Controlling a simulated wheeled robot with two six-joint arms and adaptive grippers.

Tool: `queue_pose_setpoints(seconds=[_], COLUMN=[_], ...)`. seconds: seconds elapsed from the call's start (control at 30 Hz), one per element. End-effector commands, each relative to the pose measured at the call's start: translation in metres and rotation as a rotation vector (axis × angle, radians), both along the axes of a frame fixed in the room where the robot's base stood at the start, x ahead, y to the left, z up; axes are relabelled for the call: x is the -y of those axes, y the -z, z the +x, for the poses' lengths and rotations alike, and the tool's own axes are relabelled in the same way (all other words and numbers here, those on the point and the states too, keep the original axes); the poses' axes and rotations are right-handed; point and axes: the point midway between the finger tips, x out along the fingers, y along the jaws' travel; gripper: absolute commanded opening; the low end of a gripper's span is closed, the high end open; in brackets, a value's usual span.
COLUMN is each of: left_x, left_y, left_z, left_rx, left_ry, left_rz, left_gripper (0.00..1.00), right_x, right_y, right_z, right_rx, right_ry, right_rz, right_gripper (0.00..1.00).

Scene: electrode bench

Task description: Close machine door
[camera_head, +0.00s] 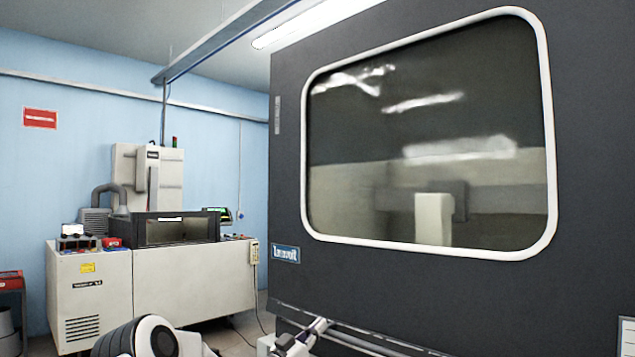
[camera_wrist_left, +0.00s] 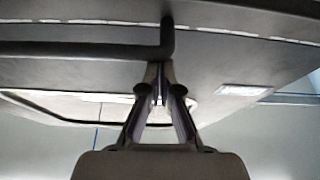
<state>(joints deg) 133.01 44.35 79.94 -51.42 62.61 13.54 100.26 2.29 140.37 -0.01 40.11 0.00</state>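The machine door is a large dark grey panel (camera_head: 420,285) with a white-framed window, filling the right of the head view. Its dark handle bar (camera_wrist_left: 85,48) runs across the upper left of the left wrist view and bends into the panel near the middle. My left gripper (camera_head: 318,324) is at the door's lower edge in the head view. In the wrist view its fingers (camera_wrist_left: 160,72) come together right at the bar's bent end. They look shut; I cannot tell whether the bar is held between them. My right gripper is not in view.
A white machine (camera_head: 190,285) with a dark tank stands at the back left by a blue wall, with a red sign (camera_head: 40,118) above. A red-topped cart (camera_head: 12,281) is at the far left edge. Some floor shows between the white machine and the door.

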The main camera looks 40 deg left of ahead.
Motion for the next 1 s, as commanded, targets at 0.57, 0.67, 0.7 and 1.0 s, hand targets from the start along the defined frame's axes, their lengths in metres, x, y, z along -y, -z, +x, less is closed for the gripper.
queue_pose_setpoints(seconds=[0.57, 0.67, 0.7, 1.0], left_x=[0.0, 0.0, 0.0, 0.001], left_y=[0.095, 0.096, 0.096, 0.095], left_z=[0.001, 0.0, 0.0, 0.001], left_rx=[-0.002, -0.004, -0.004, -0.008], left_ry=[0.001, 0.001, 0.001, 0.002], left_rz=[0.001, 0.001, 0.001, 0.0], left_gripper=[0.0, 0.0, 0.0, 0.0], right_x=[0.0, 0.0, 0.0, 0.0], right_y=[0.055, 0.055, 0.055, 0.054], right_z=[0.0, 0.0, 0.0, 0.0], right_rx=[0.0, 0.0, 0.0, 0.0], right_ry=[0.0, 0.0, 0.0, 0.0], right_rz=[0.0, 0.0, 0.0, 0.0], right_gripper=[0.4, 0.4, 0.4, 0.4])
